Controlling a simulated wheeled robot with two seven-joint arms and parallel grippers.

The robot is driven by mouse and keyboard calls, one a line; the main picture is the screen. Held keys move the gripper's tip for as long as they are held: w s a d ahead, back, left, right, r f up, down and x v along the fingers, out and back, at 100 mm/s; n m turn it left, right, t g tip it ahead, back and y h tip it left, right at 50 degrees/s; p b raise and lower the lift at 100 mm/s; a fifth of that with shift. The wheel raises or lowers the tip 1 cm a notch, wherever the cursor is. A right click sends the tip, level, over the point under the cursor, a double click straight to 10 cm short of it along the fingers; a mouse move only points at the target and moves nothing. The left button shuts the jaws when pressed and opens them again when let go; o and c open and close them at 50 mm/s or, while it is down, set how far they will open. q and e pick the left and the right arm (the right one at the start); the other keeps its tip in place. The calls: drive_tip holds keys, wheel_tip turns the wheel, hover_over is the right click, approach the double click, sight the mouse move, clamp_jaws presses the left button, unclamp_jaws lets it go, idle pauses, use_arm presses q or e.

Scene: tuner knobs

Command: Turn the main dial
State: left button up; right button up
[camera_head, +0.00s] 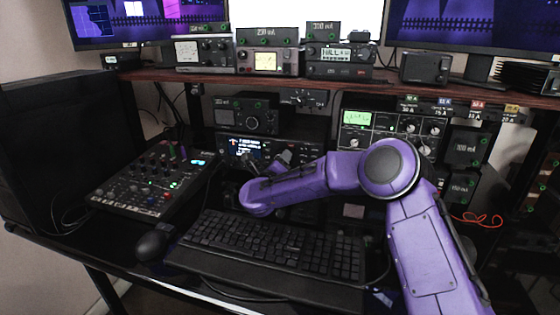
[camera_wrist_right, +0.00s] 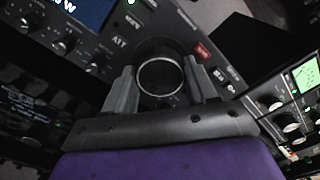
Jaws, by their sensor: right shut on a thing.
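The main dial (camera_wrist_right: 160,76) is a round black knob with a bright rim on the radio's dark front panel, in the middle of the right wrist view. My right gripper (camera_wrist_right: 158,88) has one grey finger on each side of the dial and is shut on it. In the head view my purple right arm reaches over the keyboard to the radio (camera_head: 246,148) with the lit display. The right gripper (camera_head: 268,166) is at its front there, and the dial is hidden or too small to make out. My left gripper is not in view.
A keyboard (camera_head: 270,243) lies below my right arm, with a mouse (camera_head: 152,244) to its left. A mixer (camera_head: 150,183) stands at the left. Another instrument panel (camera_head: 392,135) stands close on the right. A shelf (camera_head: 210,77) with more equipment runs above.

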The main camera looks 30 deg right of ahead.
drive_tip(key=shift+n, duration=0.3)
drive_tip(key=o, duration=1.1)
drive_tip(key=shift+c, duration=0.2)
drive_tip(key=shift+a, duration=0.1)
drive_tip(key=v, duration=1)
drive_tip(key=shift+s+a, duration=0.15)
drive_tip(key=shift+s, duration=0.1)
